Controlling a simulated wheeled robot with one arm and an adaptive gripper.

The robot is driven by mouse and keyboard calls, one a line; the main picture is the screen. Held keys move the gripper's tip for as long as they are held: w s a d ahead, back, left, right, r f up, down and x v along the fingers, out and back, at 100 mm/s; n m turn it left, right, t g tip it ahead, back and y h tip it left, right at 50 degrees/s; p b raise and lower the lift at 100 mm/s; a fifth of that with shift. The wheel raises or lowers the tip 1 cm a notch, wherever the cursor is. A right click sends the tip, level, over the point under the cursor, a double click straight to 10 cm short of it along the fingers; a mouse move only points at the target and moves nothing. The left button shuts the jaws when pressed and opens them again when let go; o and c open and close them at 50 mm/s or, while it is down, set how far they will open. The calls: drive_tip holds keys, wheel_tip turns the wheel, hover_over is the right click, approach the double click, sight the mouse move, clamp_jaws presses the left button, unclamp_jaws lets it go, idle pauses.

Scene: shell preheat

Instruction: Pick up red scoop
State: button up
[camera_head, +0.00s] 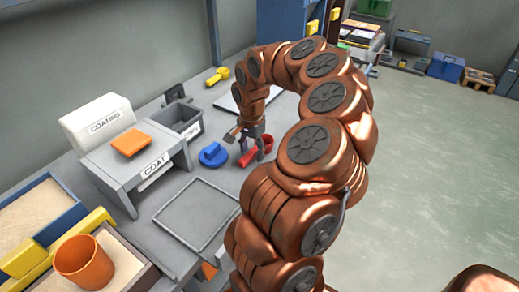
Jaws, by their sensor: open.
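The red scoop (248,157) lies on the grey workbench, near the bench's right edge. My gripper (247,148) points down right at the scoop, with its fingers open around or just over it. I cannot tell whether the fingers touch the scoop. Part of the scoop is hidden behind a finger, and its rounded red end (267,143) shows to the right.
A blue object (213,155) lies just left of the scoop. A grey bin (180,118), a coating station (133,158) with an orange block, and a square frame (196,213) stand nearby. An orange cup (84,262) sits at front left.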

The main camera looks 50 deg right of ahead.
drive_tip(key=shift+f, duration=0.45)
clamp_jaws()
